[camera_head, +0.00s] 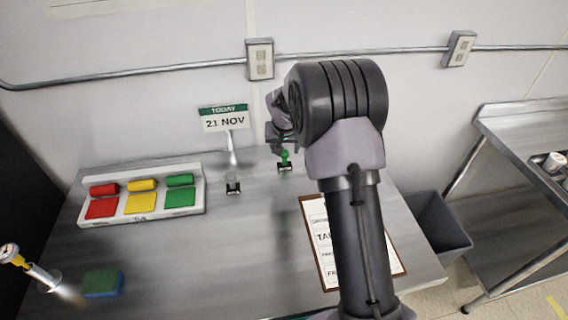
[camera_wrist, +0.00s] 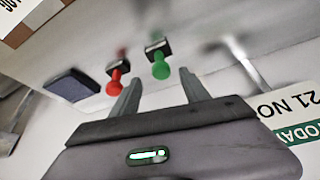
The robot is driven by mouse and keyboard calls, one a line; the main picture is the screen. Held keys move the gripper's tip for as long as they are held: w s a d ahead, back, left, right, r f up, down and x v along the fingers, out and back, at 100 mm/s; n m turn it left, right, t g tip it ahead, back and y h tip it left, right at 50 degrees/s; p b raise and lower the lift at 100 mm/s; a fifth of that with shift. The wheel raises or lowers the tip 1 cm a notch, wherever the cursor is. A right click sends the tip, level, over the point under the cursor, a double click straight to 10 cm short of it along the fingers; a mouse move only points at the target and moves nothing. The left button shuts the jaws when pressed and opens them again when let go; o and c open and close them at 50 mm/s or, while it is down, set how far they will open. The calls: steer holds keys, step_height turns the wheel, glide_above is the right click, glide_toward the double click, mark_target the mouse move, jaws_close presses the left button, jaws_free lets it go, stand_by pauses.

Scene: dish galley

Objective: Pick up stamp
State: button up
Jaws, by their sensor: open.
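A stamp with a green handle and a dark base (camera_head: 285,163) stands on the metal table. Another stamp with a greyish handle (camera_head: 233,184) stands to the left in the head view. My gripper (camera_wrist: 159,77) is open with nothing between its fingers. In the head view my gripper (camera_head: 277,143) is just above the green stamp, partly hidden by my wrist.
A date sign (camera_head: 224,118) stands behind the stamps. A white tray (camera_head: 143,218) with red, yellow and green pieces is at left, a blue-green sponge (camera_head: 102,284) in front. A clipboard (camera_head: 312,243) lies partly behind my arm. A dark pad (camera_wrist: 72,84) lies near the red stamp.

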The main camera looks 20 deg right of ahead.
mark_target(285, 151)
steer(key=b+x, duration=0.1)
steer(key=x, duration=0.4)
steer(key=shift+w+a+f+b, duration=0.1)
steer(key=shift+a+f+b, duration=0.1)
steer(key=shift+b, duration=0.2)
steer(key=shift+d+r, duration=0.1)
steer(key=shift+r, duration=0.05)
steer(key=shift+c, duration=0.2)
jaws_close()
steer(key=shift+r, duration=0.1)
steer(key=shift+r+p, duration=0.25)
steer(key=shift+p, duration=0.05)
steer(key=r, duration=0.1)
steer(key=r+p, duration=0.1)
steer(key=r, duration=0.1)
steer(key=shift+s+r, duration=0.1)
steer(key=shift+s, duration=0.15)
steer(key=s+a+r, duration=0.1)
steer(key=s+a, duration=0.9)
steer(key=s, duration=0.1)
steer(key=shift+s+a+b, duration=0.35)
steer(key=shift+b, duration=0.05)
